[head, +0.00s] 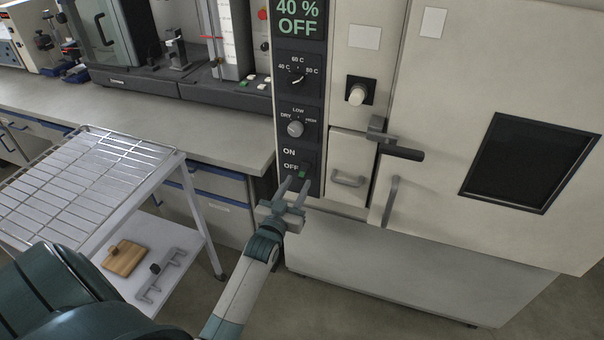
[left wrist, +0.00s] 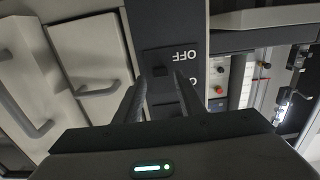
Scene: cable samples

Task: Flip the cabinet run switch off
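Contact is not clear. The right gripper is not in view.
The panel (head: 284,108) carries two knobs and a display reading "40 % OFF". The cabinet's latch handle (head: 400,151) and door lie to the right. A wire-rack cart (head: 80,185) stands at left, with a wooden block (head: 124,258) on its lower shelf. A bench stands behind.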

